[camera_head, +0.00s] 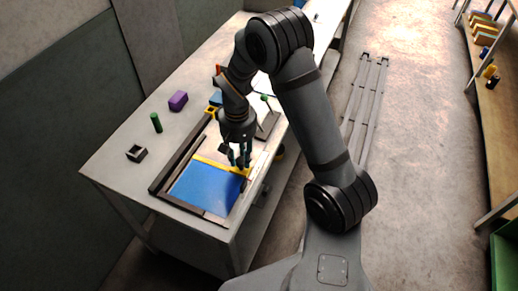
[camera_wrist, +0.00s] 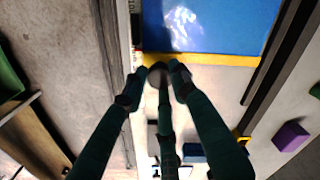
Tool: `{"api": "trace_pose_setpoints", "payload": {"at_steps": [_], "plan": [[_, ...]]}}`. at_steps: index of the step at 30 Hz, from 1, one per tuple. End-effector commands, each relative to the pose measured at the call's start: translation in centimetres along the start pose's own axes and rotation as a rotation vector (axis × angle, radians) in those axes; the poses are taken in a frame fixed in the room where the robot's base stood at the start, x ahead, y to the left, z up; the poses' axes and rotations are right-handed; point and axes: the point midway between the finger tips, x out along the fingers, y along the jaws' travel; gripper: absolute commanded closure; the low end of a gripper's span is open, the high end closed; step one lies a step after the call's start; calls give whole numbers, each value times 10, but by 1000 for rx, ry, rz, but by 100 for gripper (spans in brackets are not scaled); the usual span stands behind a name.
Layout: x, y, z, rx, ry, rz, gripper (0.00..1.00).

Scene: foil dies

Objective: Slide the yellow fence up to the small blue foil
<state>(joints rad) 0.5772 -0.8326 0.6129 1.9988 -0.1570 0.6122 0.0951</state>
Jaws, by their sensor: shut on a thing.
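The yellow fence (camera_head: 210,163) is a thin bar lying across the work board, along the far edge of the blue foil (camera_head: 205,187). In the wrist view the fence (camera_wrist: 215,59) runs right beside the foil's edge (camera_wrist: 225,25); I see no clear gap, but cannot tell whether they touch. My gripper (camera_head: 240,162) points down at the fence's right end. In the wrist view my gripper (camera_wrist: 158,80) has its fingers closed in around the fence's end, which they partly hide.
A dark rail (camera_head: 180,158) borders the board on the left. A black square holder (camera_head: 136,153), a green cylinder (camera_head: 156,123) and a purple block (camera_head: 178,100) stand on the table left of it. The table's edge is close on my gripper's right.

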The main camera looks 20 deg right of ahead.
Motion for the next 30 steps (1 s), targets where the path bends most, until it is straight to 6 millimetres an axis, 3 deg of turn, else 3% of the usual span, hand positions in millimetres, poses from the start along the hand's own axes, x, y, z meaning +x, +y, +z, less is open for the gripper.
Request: {"api": "trace_pose_setpoints", "payload": {"at_steps": [7, 8, 17, 26, 30], "plan": [[-1, 0, 1, 3, -2, 0, 100], [-1, 0, 1, 3, -2, 0, 72], [0, 1, 0, 3, -2, 0, 54], [-1, 1, 0, 3, -1, 0, 54], [-14, 1, -1, 4, 2, -1, 54]]}}
